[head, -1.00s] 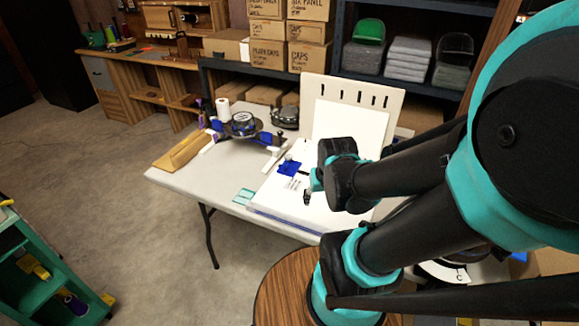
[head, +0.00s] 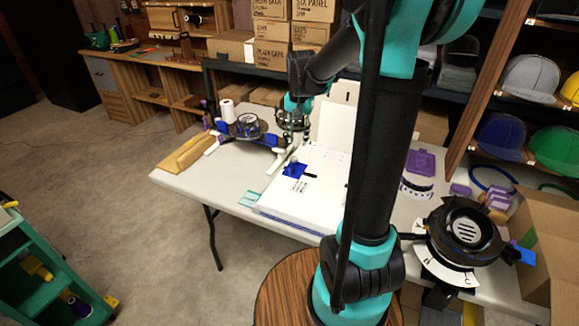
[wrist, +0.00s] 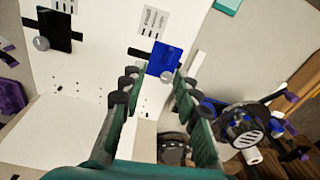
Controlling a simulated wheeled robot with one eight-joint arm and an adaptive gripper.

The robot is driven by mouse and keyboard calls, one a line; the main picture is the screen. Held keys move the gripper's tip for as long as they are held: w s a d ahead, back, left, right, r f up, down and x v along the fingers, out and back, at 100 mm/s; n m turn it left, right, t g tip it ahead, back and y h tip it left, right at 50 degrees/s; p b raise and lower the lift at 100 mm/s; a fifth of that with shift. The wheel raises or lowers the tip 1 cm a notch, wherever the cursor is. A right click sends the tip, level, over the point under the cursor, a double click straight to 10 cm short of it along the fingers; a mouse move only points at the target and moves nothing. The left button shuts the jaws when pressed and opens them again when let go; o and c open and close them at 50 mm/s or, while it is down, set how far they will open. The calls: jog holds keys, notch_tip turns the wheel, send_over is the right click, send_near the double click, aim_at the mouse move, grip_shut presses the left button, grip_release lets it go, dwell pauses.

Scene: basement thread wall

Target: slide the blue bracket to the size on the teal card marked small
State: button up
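The blue bracket (head: 295,172) lies on the white board (head: 283,197) on the table, with a grey knob at its far edge. In the wrist view the blue bracket (wrist: 163,60) shows between and beyond my fingers, beside a black slot and a printed line scale (wrist: 153,20). The teal card (head: 249,198) lies at the board's front left corner; its edge also shows in the wrist view (wrist: 228,5). Its writing is unreadable. My gripper (head: 293,117) is above the board's far side, beyond the bracket. In the wrist view my gripper (wrist: 157,85) is open and empty.
A black bracket (wrist: 56,31) with a grey knob sits on the same board. A cap-holding device (head: 247,126) and a white thread cone (head: 227,110) stand at the table's far left. A black round machine (head: 465,232) stands at the right. The table's front left is clear.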

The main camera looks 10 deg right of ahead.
jog(key=m, duration=0.1)
send_over(291, 165)
jog(key=shift+g, duration=0.4)
notch_tip(291, 165, down, 16)
jog(key=shift+s+f, duration=0.1)
jog(key=shift+f, duration=0.1)
grip_shut()
dwell(0.4)
